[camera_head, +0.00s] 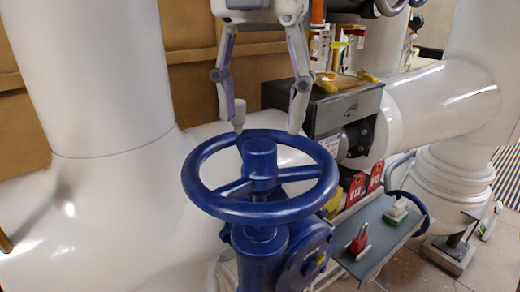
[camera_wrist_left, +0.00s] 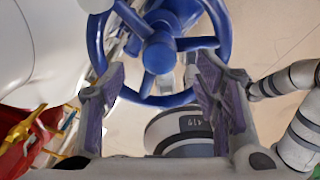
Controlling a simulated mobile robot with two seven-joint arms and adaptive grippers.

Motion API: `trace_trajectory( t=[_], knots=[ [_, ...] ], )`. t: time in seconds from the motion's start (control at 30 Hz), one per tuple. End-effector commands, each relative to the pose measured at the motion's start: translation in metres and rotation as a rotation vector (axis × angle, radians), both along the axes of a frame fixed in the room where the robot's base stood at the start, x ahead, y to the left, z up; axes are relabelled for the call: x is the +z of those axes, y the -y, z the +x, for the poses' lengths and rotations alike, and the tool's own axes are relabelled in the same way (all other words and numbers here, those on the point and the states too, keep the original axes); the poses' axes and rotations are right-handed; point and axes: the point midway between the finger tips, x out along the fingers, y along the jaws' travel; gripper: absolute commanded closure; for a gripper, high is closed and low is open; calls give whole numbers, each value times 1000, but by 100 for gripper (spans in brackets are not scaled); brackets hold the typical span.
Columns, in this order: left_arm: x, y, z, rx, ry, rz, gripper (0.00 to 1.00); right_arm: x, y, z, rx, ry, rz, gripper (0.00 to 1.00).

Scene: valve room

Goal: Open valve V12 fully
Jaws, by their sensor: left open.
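A blue handwheel (camera_head: 315,203) with a central hub and spokes sits on a blue valve body (camera_head: 262,262) in the middle of the head view. The wheel also shows in the left wrist view (camera_wrist_left: 222,42). My left gripper (camera_head: 268,130) comes down from the top, open, with its two fingers spread and pointing down by the wheel's far rim. In the left wrist view its fingers (camera_wrist_left: 160,78) stand apart with the wheel beyond them. Contact with the rim cannot be told. Two red tags (camera_head: 354,190) hang right of the wheel; their numbers are hard to read. My right gripper is not seen.
Big white pipes stand at the left (camera_head: 85,70) and right (camera_head: 440,105). A dark box (camera_head: 340,105) with yellow fittings is behind the wheel. A grey shelf (camera_head: 375,245) at the lower right bears a red object (camera_head: 358,243) and a green-and-white one (camera_head: 397,214).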

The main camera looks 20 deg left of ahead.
Motion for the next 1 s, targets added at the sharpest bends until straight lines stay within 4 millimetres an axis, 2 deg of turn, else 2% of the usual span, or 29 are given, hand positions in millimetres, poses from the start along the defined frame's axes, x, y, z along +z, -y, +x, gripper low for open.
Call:
trace_trajectory(
  t=[0.03, 0.23, 0.33, 0.4, 0.57, 0.83, 1.0],
  knots=[
    [-1, 0, 0, -88, -2, 0, 43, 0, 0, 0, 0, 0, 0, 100],
    [0, 0, 0, -348, -1, -1, 43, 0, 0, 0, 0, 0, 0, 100],
    [-1, 0, 0, -640, -2, 0, 43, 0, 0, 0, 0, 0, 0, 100],
    [-9, 0, 5, -822, -16, -12, 43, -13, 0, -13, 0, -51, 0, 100],
    [-11, 0, 5, -897, -19, -10, 43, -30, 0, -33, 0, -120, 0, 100],
    [-5, 1, 2, -1001, -9, -6, 43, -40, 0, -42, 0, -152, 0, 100],
    [0, 0, 0, -1011, 0, 1, 43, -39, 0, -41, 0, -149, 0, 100]
  ],
)
